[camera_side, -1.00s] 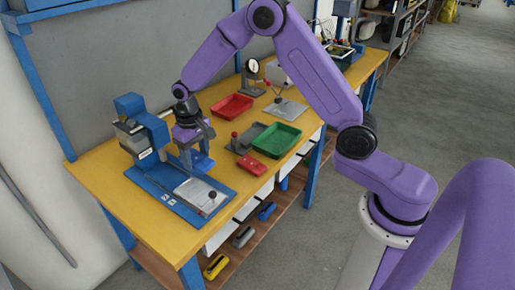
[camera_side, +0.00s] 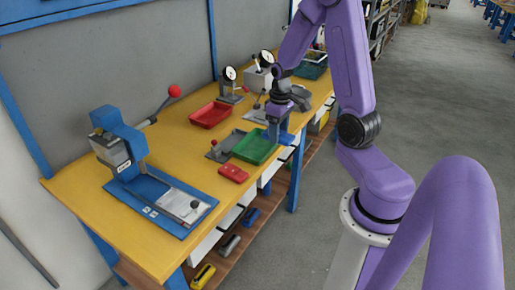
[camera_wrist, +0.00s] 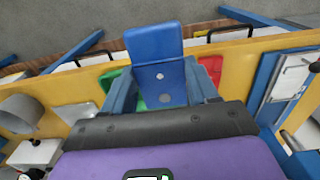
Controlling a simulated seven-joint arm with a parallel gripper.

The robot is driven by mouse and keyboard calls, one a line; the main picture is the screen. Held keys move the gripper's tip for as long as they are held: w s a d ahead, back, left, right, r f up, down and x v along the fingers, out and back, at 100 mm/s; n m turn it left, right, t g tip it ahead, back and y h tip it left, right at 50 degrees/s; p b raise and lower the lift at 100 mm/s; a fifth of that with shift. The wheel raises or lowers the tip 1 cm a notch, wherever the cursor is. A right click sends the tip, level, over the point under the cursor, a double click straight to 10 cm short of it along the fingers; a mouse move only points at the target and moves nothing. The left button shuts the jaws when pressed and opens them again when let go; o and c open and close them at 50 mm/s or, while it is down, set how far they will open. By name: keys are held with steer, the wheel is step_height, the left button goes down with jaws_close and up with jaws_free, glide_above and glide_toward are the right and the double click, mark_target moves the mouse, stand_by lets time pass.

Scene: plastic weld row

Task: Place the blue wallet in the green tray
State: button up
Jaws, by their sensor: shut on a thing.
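My gripper (camera_side: 279,123) is shut on the blue wallet, above the far right end of the green tray (camera_side: 250,151) in the side view. In the wrist view, the blue wallet (camera_wrist: 154,46) stands out between the two fingers as a flat blue slab. The green tray (camera_wrist: 140,105) is mostly hidden there behind the wallet and fingers. The height of the wallet above the tray is hard to judge. The tray's visible floor looks empty.
A red wallet (camera_side: 233,173) lies in front of the green tray on the yellow bench (camera_side: 170,150).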

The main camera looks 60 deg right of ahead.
steer(key=w+d+f, duration=0.4)
steer(key=w, duration=0.4)
glide_above(257, 149)
steer(key=f, duration=0.5)
steer(key=shift+s+f, duration=0.2)
steer(key=shift+f, duration=0.1)
steer(key=shift+w+f, duration=0.1)
steer(key=shift+f, duration=1.55)
steer(key=shift+f, duration=0.1)
steer(key=o, duration=1.1)
